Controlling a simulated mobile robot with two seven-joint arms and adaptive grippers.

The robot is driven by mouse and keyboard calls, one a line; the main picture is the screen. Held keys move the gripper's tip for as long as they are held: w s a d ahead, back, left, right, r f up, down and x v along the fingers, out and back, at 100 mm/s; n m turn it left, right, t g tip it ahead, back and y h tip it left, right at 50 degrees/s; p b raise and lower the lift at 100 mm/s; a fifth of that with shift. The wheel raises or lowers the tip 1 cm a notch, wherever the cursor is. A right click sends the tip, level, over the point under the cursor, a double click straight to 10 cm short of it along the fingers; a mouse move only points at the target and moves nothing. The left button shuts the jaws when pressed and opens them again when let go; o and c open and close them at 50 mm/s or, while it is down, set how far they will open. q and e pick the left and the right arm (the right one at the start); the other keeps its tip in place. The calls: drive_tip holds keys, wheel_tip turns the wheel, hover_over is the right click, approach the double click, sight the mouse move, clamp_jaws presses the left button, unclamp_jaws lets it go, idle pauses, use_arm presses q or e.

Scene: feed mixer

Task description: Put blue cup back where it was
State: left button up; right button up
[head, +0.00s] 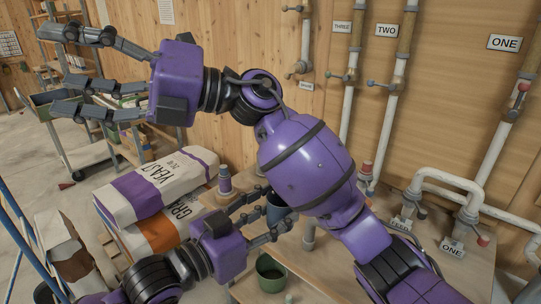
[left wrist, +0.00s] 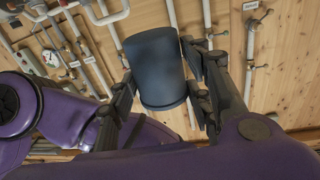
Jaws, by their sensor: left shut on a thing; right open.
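The blue cup (head: 277,207) is dark blue and sits between the fingers of my left gripper (head: 272,212), above or at the wooden table. My right arm hides part of it in the head view. In the left wrist view the blue cup (left wrist: 157,65) fills the middle, with fingers shut on both its sides. In the head view I cannot tell whether its base touches the table. My right gripper (head: 62,70) is open and empty at the upper left, fingers spread and pointing left, well away from the cup.
A bottle (head: 224,180) stands behind my left gripper. Yeast (head: 160,184) and grain (head: 160,236) sacks lie to the left. Labelled pipes with valves (head: 388,85) line the wall. A cart (head: 85,150) stands at the far left.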

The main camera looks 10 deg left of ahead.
drive_tip(key=s+a+f+n+t+h, duration=0.1)
drive_tip(key=s+a+f+n+h, duration=0.15)
drive_tip(key=f+h, duration=0.55)
drive_tip(key=t+h, duration=0.7)
drive_tip(key=h, duration=0.5)
approach(279, 211)
drive_tip(key=shift+w+a+f, duration=0.2)
drive_tip(key=shift+w+a, duration=0.15)
drive_tip(key=shift+w, duration=0.2)
drive_tip(key=shift+w+a+f, duration=0.15)
drive_tip(key=shift+w+a, duration=0.2)
drive_tip(key=shift+w, duration=0.25)
drive_tip(key=shift+d+f+h, duration=0.1)
drive_tip(key=shift+d+h, duration=0.15)
drive_tip(key=shift+h, duration=0.05)
drive_tip(key=f, duration=0.3)
drive_tip(key=d+f, duration=0.1)
drive_tip(key=f, duration=0.7)
drive_tip(key=shift+s+d+f, duration=0.25)
drive_tip(key=shift+s, duration=0.05)
